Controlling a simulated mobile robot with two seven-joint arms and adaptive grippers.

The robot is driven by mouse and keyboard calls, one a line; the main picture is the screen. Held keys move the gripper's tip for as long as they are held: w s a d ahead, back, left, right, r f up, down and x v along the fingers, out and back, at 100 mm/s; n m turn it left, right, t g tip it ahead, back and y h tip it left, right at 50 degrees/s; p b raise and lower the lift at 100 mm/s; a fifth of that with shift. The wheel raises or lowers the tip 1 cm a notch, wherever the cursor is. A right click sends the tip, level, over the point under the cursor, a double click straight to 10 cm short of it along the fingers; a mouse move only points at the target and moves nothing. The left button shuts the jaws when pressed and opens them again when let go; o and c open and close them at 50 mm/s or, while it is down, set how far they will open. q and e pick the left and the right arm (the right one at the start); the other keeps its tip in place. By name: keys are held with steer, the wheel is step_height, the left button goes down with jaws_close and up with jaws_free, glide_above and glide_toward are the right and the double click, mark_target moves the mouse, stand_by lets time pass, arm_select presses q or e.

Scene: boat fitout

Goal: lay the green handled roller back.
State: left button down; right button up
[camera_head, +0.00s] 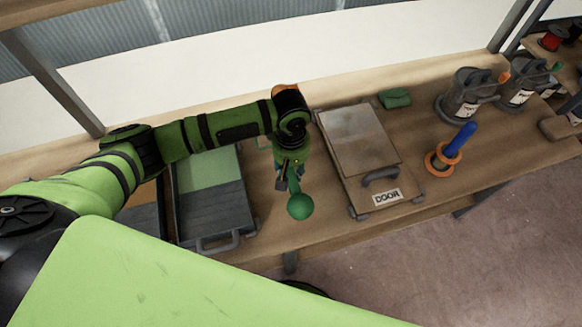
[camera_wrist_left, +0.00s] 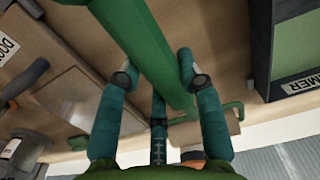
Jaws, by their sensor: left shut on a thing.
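My left gripper (camera_head: 290,182) is over the bench, between the dark tray and the door panel. It is shut on a green handle (camera_head: 300,206), whose rounded end points toward the bench's front edge. The roller's head is hidden. My right gripper is not in view.
A dark tray (camera_head: 212,213) with a green panel stands left of the gripper. A door panel (camera_head: 355,140) with a grey handle lies to the right. Beyond are a green block (camera_head: 395,98), a grey can (camera_head: 465,97) and a blue-handled tool (camera_head: 458,142) in an orange ring.

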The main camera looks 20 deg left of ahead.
arm_select(q)
step_height(320, 180, down, 5)
steer(key=b, duration=0.5)
steer(key=shift+f, duration=0.1)
steer(key=shift+f+p, duration=0.4)
steer(key=shift+f, duration=0.75)
steer(key=c, duration=0.7)
jaws_free()
steer(key=shift+c, duration=0.2)
step_height(320, 180, up, 12)
steer(key=shift+w, duration=0.1)
